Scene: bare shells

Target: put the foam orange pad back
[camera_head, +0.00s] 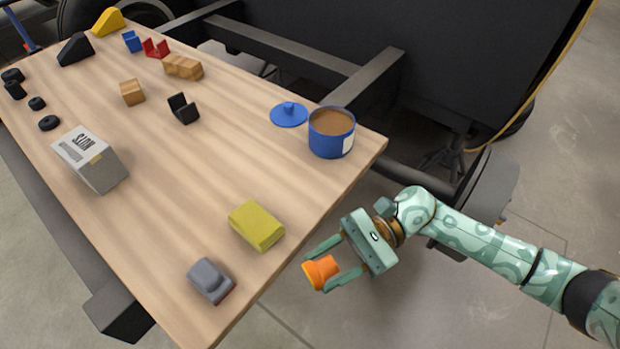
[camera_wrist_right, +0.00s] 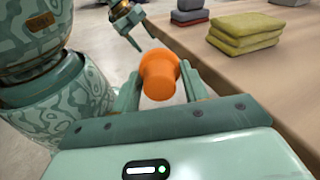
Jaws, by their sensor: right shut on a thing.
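The orange pad (camera_head: 321,271) is a small stepped round piece, one part wider than the other. My right gripper (camera_head: 317,274) is shut on it, with one finger on each side. It holds the pad off the near right edge of the wooden table (camera_head: 225,160), over the floor side. In the right wrist view the orange pad (camera_wrist_right: 160,76) sits between the fingers, clear of other things. My left gripper (camera_wrist_right: 130,28) shows partly at the top of that view, and its jaw opening is unclear. It is not in the head view.
A grey block with a reddish underside (camera_head: 211,280) and folded yellow cloths (camera_head: 257,226) lie at the table's near end. A blue tin (camera_head: 331,133), its lid (camera_head: 289,114), and a grey-white box (camera_head: 91,160) stand farther back. The middle of the table has bare room.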

